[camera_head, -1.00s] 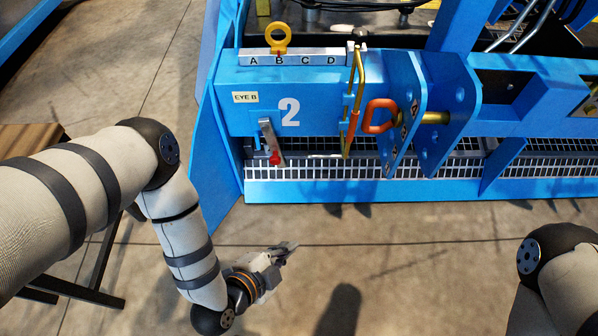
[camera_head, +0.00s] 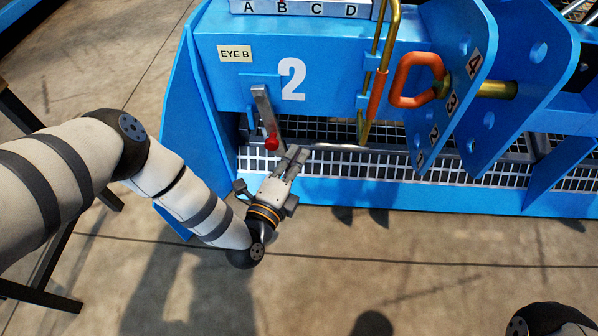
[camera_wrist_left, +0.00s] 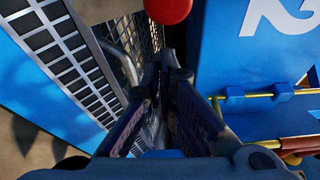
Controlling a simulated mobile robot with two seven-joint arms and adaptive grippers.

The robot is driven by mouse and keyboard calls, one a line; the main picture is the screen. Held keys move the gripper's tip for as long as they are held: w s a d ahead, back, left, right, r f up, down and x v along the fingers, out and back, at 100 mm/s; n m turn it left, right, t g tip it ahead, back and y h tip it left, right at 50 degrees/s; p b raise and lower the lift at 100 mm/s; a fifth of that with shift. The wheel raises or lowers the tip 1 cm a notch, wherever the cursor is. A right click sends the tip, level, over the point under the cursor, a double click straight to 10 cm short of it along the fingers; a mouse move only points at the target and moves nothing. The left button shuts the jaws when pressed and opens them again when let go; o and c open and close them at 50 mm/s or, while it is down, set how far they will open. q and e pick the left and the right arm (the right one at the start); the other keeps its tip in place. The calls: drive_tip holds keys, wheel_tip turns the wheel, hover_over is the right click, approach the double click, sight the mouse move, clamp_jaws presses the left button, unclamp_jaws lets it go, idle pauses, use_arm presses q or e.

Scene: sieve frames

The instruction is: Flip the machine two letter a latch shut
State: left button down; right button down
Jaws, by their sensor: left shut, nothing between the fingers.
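The latch (camera_head: 263,112) is a grey metal lever with a red knob (camera_head: 271,141) at its lower end. It hangs down, slightly tilted, on the blue machine front (camera_head: 225,80) left of the white number 2. My left gripper (camera_head: 300,152) is shut and empty, just below and right of the red knob, in front of the grating. In the left wrist view the red knob (camera_wrist_left: 168,8) shows at the top edge, beyond the fingertips (camera_wrist_left: 170,75), and I see no contact. Of my right arm only a piece shows at the lower right; its gripper is out of view.
An orange-handled pin (camera_head: 415,80) and a brass rod with an orange sleeve (camera_head: 377,95) stand right of the latch. The letter strip A B C D (camera_head: 300,8) runs along the top. A grating (camera_head: 330,160) lies below. The floor (camera_head: 430,290) in front is clear.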

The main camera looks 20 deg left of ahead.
sight(270, 131)
use_arm(q)
drive_tip(key=shift+s+a+r, duration=0.15)
drive_tip(key=shift+s+a, duration=0.05)
drive_tip(key=shift+a, duration=0.3)
drive_tip(key=shift+s+a+r, duration=0.1)
drive_tip(key=shift+s+a, duration=0.05)
drive_tip(key=shift+a, duration=0.3)
use_arm(e)
drive_tip(key=shift+f, duration=0.15)
use_arm(q)
drive_tip(key=shift+f, duration=0.1)
drive_tip(key=p, duration=0.2)
drive_tip(key=a+m+p, duration=0.2)
drive_tip(key=p, duration=0.1)
drive_tip(key=shift+s+a+f+g+p, duration=0.2)
drive_tip(key=shift+s+f+g+p, duration=0.1)
drive_tip(key=shift+f+p, duration=0.05)
use_arm(e)
drive_tip(key=shift+t, duration=0.5)
drive_tip(key=r, duration=0.1)
drive_tip(key=w+r, duration=0.1)
drive_tip(key=r, duration=0.2)
drive_tip(key=shift+w+r, duration=0.1)
drive_tip(key=shift+w, duration=0.15)
use_arm(q)
drive_tip(key=shift+f, duration=0.1)
